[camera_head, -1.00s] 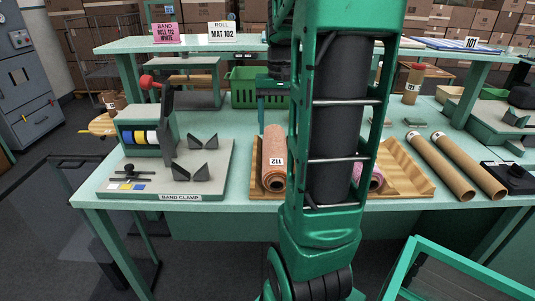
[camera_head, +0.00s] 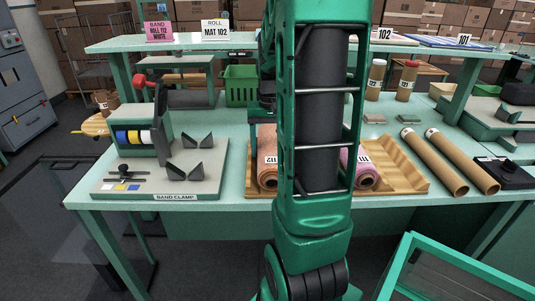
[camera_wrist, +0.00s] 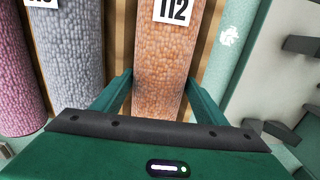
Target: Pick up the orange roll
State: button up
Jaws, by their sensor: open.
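The orange roll (camera_head: 267,170) lies in a wooden cradle (camera_head: 408,180) on the table, with a white tag reading 112. My arm hides part of it in the head view. In the wrist view the orange roll (camera_wrist: 168,65) runs between the two fingers of my gripper (camera_wrist: 160,85). One finger is on each side of the roll, and the jaws are open. I cannot tell whether the fingers touch it.
A pink roll (camera_head: 366,170) and a grey roll (camera_wrist: 68,60) lie beside the orange one. The band clamp board (camera_head: 160,172) stands to the left. Two brown tubes (camera_head: 435,162) lie to the right. A shelf (camera_head: 185,43) spans the back.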

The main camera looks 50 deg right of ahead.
jog(key=c, duration=0.8)
jog(key=shift+r, duration=0.1)
jog(key=shift+c, duration=0.2)
